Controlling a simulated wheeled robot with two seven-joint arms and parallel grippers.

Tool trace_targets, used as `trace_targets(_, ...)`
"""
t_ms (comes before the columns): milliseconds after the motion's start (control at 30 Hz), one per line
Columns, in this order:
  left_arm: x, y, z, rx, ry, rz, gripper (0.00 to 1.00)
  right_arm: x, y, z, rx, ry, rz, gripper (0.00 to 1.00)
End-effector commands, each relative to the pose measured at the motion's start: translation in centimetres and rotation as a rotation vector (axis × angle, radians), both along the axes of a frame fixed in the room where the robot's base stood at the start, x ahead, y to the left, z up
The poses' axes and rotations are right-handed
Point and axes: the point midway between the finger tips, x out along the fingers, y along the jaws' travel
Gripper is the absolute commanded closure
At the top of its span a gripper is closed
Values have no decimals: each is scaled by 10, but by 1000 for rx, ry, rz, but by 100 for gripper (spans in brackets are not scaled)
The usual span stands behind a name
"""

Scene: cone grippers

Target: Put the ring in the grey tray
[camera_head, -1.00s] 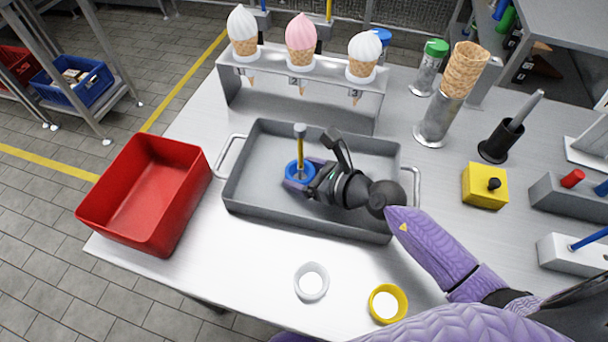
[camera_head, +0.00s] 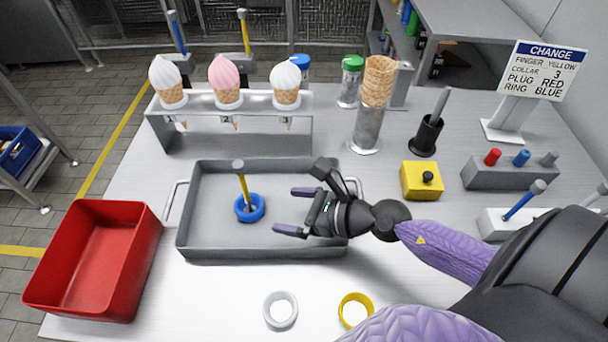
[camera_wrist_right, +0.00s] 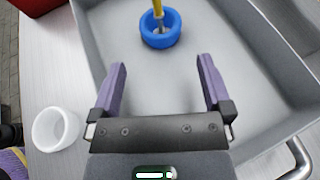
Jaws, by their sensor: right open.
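A blue ring (camera_head: 250,208) lies on the floor of the grey tray (camera_head: 215,245), left of the middle. A yellow-shafted tool (camera_head: 243,181) with a grey top stands within the ring, slightly tilted. My right gripper (camera_head: 285,211) is open and empty over the tray, to the right of the ring and apart from it. In the right wrist view the blue ring (camera_wrist_right: 161,40) lies beyond the open fingertips (camera_wrist_right: 162,62), with the tool's metal end inside it. My left gripper is not in view.
A white ring (camera_head: 280,310) and a yellow ring (camera_head: 355,310) lie on the table in front of the tray. A red bin (camera_head: 60,290) stands at left. A cone rack (camera_head: 230,132) stands behind the tray. A sign (camera_head: 543,70) reads "RING BLUE".

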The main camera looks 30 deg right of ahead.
Motion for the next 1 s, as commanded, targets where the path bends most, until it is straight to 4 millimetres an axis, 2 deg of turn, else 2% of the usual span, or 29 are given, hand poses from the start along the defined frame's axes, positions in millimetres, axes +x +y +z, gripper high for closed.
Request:
trace_targets(33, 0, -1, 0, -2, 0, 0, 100, -8, -5, 2, -2, 3, 3, 0)
trace_targets(200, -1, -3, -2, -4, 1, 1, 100, -19, -14, 8, -1, 2, 0, 0)
trace_targets(733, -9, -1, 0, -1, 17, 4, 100, -21, -16, 12, 0, -1, 0, 0)
trace_targets(833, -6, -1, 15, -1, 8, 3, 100, -21, -16, 30, 0, -9, 0, 0)
trace_targets(1000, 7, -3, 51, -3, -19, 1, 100, -20, -16, 70, 0, -22, 0, 0)
